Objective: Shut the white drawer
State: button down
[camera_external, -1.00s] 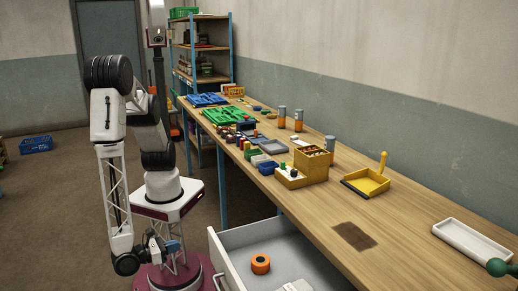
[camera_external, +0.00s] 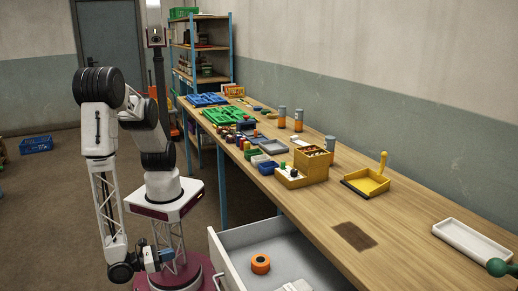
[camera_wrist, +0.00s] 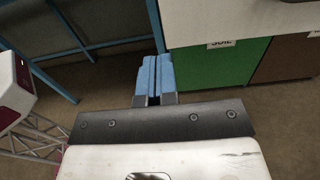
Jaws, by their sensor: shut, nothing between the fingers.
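The white drawer (camera_external: 228,262) is pulled out from under the workbench at the bottom centre of the external view. An orange ring-shaped roll (camera_external: 261,264) and a white item (camera_external: 295,286) lie inside it. My gripper (camera_external: 166,254) is low, to the left of the drawer front and apart from it. In the wrist view its blue fingers (camera_wrist: 155,75) are together with nothing between them. A white panel edge (camera_wrist: 240,22) shows at the upper right there; I cannot tell for sure whether it is the drawer.
The wooden bench top (camera_external: 315,215) above the drawer carries a yellow dustpan (camera_external: 367,184), a white tray (camera_external: 470,242) and several small boxes. Blue bench legs (camera_external: 222,185) stand behind the drawer. A green panel (camera_wrist: 220,62) shows in the wrist view.

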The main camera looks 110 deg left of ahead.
aim_at(278, 224)
jog(key=x, duration=1.3)
jog(key=shift+w+a, duration=0.15)
dwell(0.5)
jog(key=x, duration=3.2)
jog(key=shift+a+f, duration=0.1)
jog(key=shift+f, duration=0.1)
jog(key=shift+w+a, duration=0.15)
jog(key=shift+w, duration=0.1)
jog(key=shift+w, duration=0.1)
jog(key=shift+v, duration=7.45)
jog(key=shift+a, duration=0.1)
